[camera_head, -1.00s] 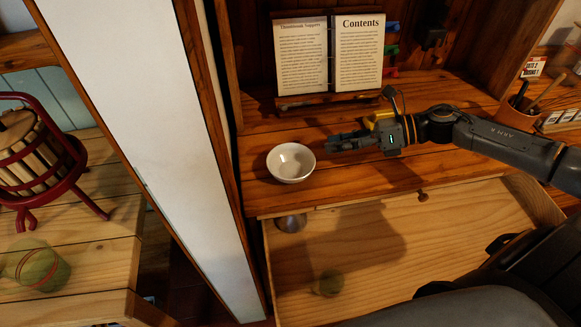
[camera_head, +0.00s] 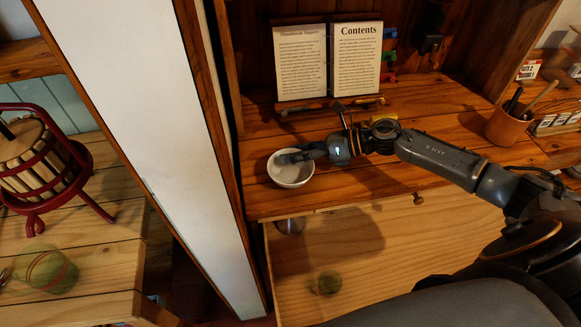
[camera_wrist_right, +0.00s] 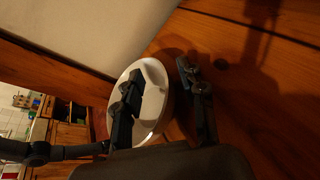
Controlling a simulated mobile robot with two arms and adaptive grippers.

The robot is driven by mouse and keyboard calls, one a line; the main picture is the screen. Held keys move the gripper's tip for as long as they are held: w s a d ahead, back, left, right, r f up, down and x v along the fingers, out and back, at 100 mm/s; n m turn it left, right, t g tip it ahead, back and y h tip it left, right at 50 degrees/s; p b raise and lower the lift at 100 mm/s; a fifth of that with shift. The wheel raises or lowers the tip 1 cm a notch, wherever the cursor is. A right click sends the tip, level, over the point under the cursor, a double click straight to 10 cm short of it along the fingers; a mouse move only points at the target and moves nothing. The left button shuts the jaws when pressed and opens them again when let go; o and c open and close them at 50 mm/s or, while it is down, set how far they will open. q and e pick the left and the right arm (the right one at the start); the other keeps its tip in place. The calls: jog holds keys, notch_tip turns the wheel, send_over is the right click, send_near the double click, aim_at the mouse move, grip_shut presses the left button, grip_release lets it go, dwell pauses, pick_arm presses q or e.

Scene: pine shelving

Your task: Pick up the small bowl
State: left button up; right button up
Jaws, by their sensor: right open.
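The small white bowl (camera_head: 289,178) stands upright on the wooden desk top, near its left front corner. My right gripper (camera_head: 291,157) is open, with its fingertips at the bowl's upper rim. In the right wrist view, the bowl (camera_wrist_right: 152,108) lies partly behind the fingers. There one finger of the gripper (camera_wrist_right: 160,73) overlaps the bowl's inside and the other is just outside the rim, over the wood. I cannot tell whether either finger touches the bowl. My left gripper is not in view.
An open book (camera_head: 329,62) on a stand is behind the bowl. A pale panel (camera_head: 150,130) rises to the left. A pencil cup (camera_head: 506,124) stands right.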

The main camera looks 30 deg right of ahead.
jog(key=shift+a, duration=0.1)
grip_shut()
jog(key=shift+r, duration=0.1)
dwell(0.3)
jog(key=shift+r, duration=0.25)
notch_tip(320, 180, up, 2)
jog(key=shift+r+b, duration=0.15)
jog(key=shift+b, duration=0.65)
jog(key=s+d+r+p, duration=0.4)
jog(key=s+r+p, duration=0.6)
jog(key=s, duration=0.3)
jog(key=shift+s+d+p, duration=0.15)
jog(key=shift+d+p, duration=0.05)
jog(key=shift+p, duration=0.65)
